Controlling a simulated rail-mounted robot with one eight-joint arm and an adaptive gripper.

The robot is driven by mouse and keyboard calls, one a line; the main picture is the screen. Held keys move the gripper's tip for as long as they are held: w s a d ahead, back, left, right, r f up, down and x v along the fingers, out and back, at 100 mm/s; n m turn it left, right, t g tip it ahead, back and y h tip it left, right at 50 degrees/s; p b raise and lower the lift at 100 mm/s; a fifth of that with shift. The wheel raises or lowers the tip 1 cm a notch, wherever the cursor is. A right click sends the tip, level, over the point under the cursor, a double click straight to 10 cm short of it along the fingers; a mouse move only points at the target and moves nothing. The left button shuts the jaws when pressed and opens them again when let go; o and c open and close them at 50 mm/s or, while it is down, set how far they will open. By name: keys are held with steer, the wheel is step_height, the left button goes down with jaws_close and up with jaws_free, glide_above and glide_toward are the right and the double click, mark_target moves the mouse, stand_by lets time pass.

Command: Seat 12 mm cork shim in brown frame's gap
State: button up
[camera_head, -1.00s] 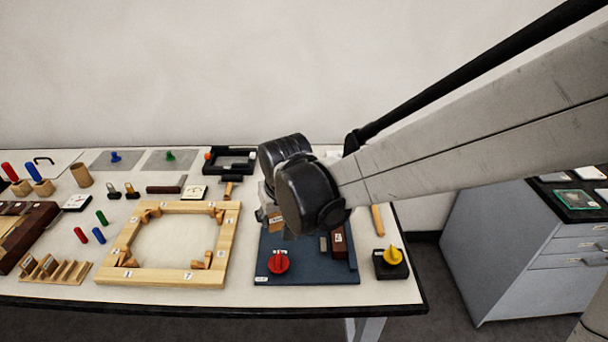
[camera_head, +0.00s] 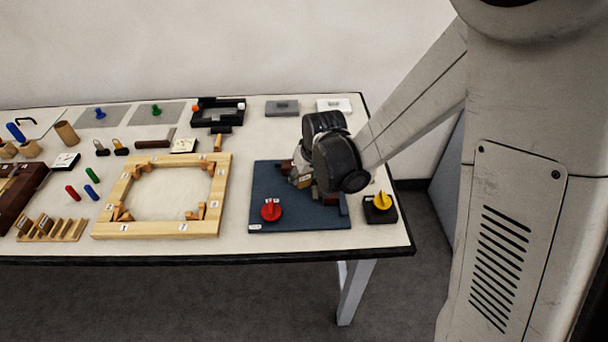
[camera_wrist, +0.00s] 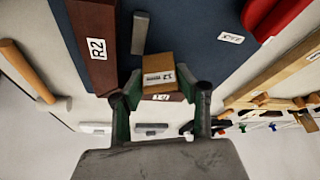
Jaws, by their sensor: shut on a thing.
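The cork shim (camera_wrist: 158,66), a tan block with a label reading 12, is between the fingertips of my gripper (camera_wrist: 160,92) in the wrist view. My gripper is shut on it. The dark brown frame shows as a long bar labelled R2 (camera_wrist: 92,45) left of the shim, and a brown part with a label (camera_wrist: 160,97) shows behind the shim. The gap itself cannot be made out. In the head view my gripper is over the blue board (camera_head: 262,185), its fingers mostly hidden by the wrist; a tan labelled block (camera_head: 301,181) shows there.
A red knob (camera_head: 271,210) stands at the board's front left, and a grey bar (camera_wrist: 140,33) lies near R2. A yellow knob on a black base (camera_head: 380,205) is to the right. A pale wooden frame (camera_head: 165,228) lies left of the board.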

steer(key=shift+f, duration=0.35)
steer(key=shift+f, duration=0.15)
steer(key=o, duration=0.9)
